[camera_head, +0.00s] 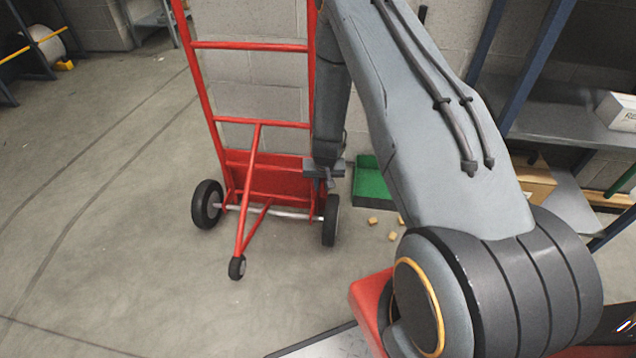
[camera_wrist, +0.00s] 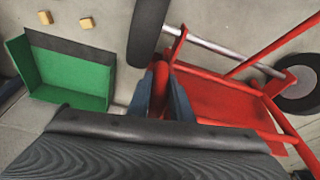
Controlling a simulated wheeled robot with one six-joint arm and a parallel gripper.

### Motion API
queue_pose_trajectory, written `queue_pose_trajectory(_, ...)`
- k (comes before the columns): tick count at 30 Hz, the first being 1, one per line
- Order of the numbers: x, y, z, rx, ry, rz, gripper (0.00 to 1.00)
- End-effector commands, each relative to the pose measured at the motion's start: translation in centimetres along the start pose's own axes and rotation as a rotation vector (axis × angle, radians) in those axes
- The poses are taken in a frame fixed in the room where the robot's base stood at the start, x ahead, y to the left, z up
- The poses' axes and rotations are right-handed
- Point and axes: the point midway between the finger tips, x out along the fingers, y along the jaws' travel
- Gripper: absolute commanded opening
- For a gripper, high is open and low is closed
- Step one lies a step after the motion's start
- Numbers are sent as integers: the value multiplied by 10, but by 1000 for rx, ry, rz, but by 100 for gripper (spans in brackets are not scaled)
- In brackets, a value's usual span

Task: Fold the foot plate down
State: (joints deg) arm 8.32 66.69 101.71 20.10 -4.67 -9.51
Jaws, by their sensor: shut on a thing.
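A red hand truck (camera_head: 250,124) stands upright in front of a block wall, on two black wheels and a small caster at the end of a rear strut. Its red foot plate (camera_head: 290,181) shows low behind the frame, between the wheels, and looks steeply raised. The plate also shows in the wrist view (camera_wrist: 215,101). My gripper (camera_head: 325,182) is at the plate's right end, just above the right wheel. In the wrist view, my gripper's fingers (camera_wrist: 163,98) are closed around a red part at the plate's edge. The exact contact is partly hidden by the fingers.
A green open bin (camera_head: 371,184) stands right of the hand truck, with small tan blocks (camera_head: 373,220) on the floor before it. Shelving with blue posts (camera_head: 536,68) is at the right. The floor to the left is clear.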

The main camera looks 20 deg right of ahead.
Motion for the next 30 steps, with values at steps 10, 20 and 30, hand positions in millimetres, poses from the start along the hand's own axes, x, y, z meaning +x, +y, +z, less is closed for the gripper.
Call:
queue_pose_trajectory(10, -1, 2, 1, -3, -13, -3, 0)
queue_pose_trajectory(20, -1, 2, 1, -1, -13, -3, 37)
queue_pose_trajectory(30, -35, 2, 0, 0, -12, -3, 37)
